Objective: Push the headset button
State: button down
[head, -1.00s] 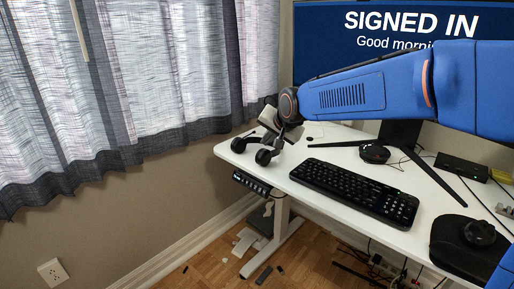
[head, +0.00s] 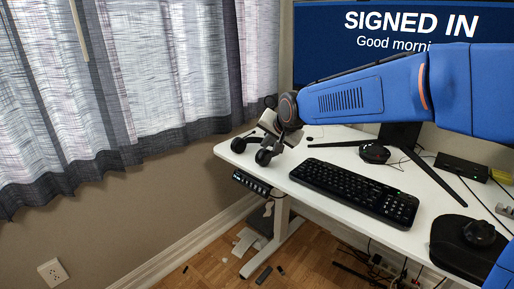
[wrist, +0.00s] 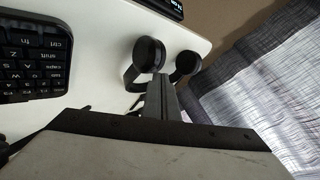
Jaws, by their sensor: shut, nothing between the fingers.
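The black headset (head: 264,157) lies near the left end of the white desk (head: 330,140), with its two round ear cups toward the front edge. In the wrist view its ear cups (wrist: 149,52) show just beyond my fingertips, one on each side of them, and the band is partly hidden behind my fingers. My gripper (wrist: 161,78) is shut and empty, with its grey fingers together. In the head view my gripper (head: 268,136) is over the headset. I cannot tell whether the fingertips touch it. No button on the headset can be made out.
A black keyboard (head: 352,190) lies right of the headset. A dark control panel (head: 252,183) is under the desk's front edge. A monitor (head: 385,35) stands behind, and a curtain (head: 130,80) hangs at the left. A black mouse (head: 480,233) is at the right.

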dwell(0.3)
jog(key=shift+r, duration=0.6)
notch_tip(320, 180, up, 6)
dwell(0.7)
jog(key=shift+d, duration=0.1)
